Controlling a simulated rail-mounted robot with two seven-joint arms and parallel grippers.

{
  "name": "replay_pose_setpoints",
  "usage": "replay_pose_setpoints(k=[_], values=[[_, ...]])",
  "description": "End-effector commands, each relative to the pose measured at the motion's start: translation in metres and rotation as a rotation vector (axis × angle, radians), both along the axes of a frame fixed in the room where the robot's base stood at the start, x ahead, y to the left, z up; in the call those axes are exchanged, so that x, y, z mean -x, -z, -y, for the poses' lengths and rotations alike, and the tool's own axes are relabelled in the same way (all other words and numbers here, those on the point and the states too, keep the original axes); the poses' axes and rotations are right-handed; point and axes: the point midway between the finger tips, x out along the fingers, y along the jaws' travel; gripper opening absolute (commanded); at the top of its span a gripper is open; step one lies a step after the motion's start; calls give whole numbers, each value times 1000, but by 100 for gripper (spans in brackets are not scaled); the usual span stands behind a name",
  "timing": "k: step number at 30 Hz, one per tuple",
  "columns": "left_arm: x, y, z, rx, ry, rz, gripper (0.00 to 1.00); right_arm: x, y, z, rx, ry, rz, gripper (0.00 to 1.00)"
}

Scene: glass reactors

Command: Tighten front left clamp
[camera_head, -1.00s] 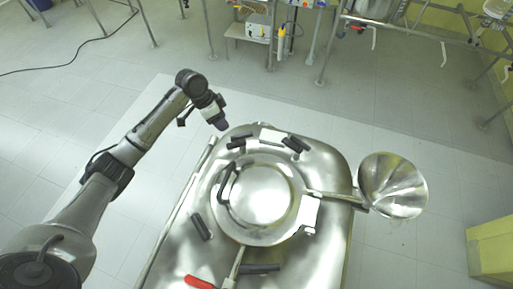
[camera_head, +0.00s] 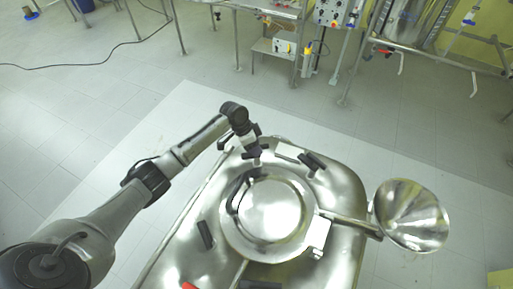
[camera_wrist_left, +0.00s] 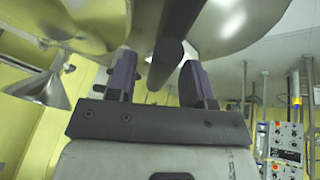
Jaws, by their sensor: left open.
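A steel vessel (camera_head: 340,205) with a round lid (camera_head: 272,210) has clamps with black handles around the lid. One black handle (camera_head: 205,235) is at the lid's left, another (camera_head: 315,161) at its far right, and one (camera_head: 260,285) at the near edge. My left gripper (camera_head: 254,156) is at the lid's far left edge and partly covers the clamp there. In the left wrist view, my gripper's purple fingers (camera_wrist_left: 159,80) are open. A black clamp handle (camera_wrist_left: 166,62) shows between them; whether they touch it I cannot tell. My right gripper is not in view.
A steel funnel (camera_head: 410,215) sticks out at the vessel's right. A red handle (camera_head: 188,286) is at the bottom edge. Metal racks and a control box (camera_head: 335,12) stand at the back. The floor left of the vessel is free.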

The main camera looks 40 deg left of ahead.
Motion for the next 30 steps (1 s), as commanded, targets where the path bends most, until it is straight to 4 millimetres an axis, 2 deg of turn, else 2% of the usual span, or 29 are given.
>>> replay_pose_setpoints(k=[6,16,30], values=[[-2,10,4,-1,-1,0,47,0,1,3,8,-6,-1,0],[-2,11,5,-1,0,1,46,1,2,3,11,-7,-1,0],[-2,11,5,0,0,0,1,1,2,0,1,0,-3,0]])
